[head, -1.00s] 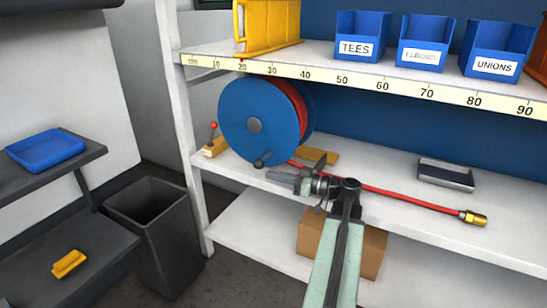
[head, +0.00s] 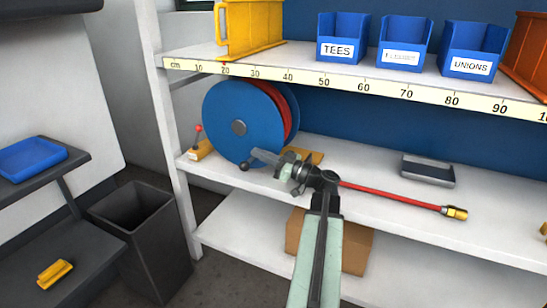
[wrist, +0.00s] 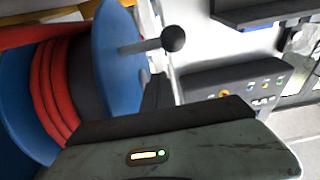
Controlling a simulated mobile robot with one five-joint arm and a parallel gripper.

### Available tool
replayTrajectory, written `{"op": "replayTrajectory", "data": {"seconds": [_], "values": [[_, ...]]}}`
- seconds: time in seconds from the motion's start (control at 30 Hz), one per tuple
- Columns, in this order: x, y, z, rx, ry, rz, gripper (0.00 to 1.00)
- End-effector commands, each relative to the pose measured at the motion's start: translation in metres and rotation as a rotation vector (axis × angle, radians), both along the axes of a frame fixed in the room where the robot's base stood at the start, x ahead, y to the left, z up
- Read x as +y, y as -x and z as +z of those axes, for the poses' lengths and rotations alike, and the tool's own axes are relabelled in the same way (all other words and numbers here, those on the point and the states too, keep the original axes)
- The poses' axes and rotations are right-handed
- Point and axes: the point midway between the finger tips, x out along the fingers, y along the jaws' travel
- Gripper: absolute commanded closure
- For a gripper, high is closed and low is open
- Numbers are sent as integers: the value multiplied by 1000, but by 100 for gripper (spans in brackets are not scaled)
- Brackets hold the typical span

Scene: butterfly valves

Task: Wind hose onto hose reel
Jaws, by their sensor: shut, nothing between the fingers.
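The blue hose reel (head: 222,112) stands on the middle shelf, with red hose (head: 282,110) wound between its discs. Its crank knob (head: 245,166) is black and sits low on the near disc; it also shows in the wrist view (wrist: 173,38). The loose hose (head: 390,194) runs right along the shelf to a brass end (head: 455,213). My gripper (head: 258,155) is shut and empty, its tip just above and right of the knob in the head view. I cannot tell whether it touches the knob. My arm hides part of the loose hose.
A red-knobbed lever (head: 197,130) stands left of the reel. A grey metal object (head: 428,170) lies behind the loose hose. The upper shelf (head: 300,72) overhangs with blue bins. A cardboard box (head: 358,250) is below; a dark bin (head: 142,230) stands left.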

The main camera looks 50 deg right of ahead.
Motion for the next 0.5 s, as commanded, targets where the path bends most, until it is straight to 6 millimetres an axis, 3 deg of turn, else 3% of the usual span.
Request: {"op": "replayTrajectory", "data": {"seconds": [0.03,0.1,0.5], "values": [[1,-3,-18,0,0,1,100],[2,-6,-24,0,0,1,100],[2,-9,-27,0,0,-1,100]]}}
